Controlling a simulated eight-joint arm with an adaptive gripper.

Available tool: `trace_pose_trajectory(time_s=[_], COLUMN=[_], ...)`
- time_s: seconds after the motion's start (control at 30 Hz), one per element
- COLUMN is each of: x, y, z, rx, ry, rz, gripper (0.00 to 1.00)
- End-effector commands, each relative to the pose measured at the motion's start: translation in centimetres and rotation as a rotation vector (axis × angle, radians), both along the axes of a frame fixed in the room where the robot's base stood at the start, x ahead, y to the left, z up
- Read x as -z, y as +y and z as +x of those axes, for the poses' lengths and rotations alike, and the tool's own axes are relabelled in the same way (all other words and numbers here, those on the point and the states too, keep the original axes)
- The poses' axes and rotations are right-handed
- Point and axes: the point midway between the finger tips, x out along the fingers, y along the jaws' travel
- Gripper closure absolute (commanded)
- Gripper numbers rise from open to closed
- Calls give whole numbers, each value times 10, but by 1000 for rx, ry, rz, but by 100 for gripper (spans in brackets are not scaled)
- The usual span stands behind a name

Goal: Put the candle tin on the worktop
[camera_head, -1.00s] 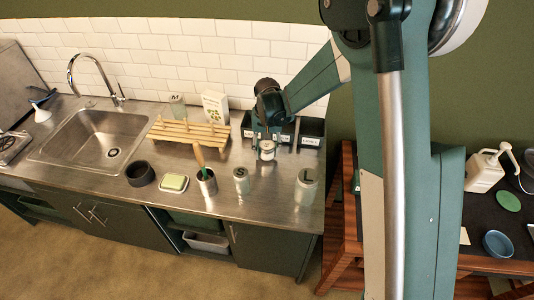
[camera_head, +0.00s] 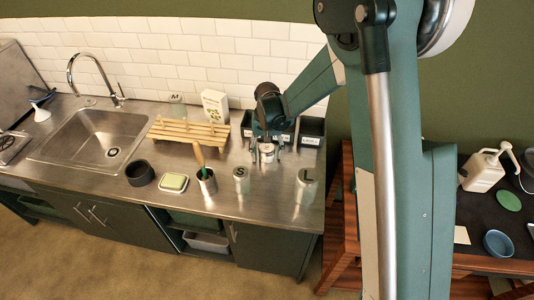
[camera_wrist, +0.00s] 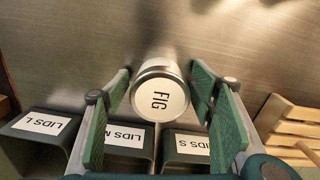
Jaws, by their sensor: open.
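The candle tin (camera_wrist: 160,92) is a round, light tin with a white lid marked FIG. It stands upright on the steel worktop (camera_head: 230,205), in front of the lid bins; it also shows in the head view (camera_head: 267,153). My gripper (camera_head: 267,147) is directly above the tin, pointing down. In the wrist view my gripper (camera_wrist: 163,88) is open, with one green-padded finger on each side of the tin. Gaps show between the lid and both fingers. The tin's base is mostly hidden in the wrist view.
Lid bins labelled LIDS L (camera_wrist: 40,123), LIDS M (camera_wrist: 125,138) and LIDS S (camera_wrist: 190,147) stand close behind the tin. A wooden rack (camera_head: 188,132) is to the left. Jars S (camera_head: 241,180) and L (camera_head: 306,187) stand in front. The worktop between them is bare.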

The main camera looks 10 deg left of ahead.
Motion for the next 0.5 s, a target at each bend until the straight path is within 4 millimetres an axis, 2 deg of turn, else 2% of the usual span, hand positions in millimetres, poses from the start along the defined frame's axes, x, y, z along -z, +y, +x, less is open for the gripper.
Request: trace_pose_trajectory(time_s=[0.33,0.5], x=[-4,-17], y=[0,0], z=[0,0], rx=[0,0], ry=[0,0], rz=[0,0], gripper=[45,45])
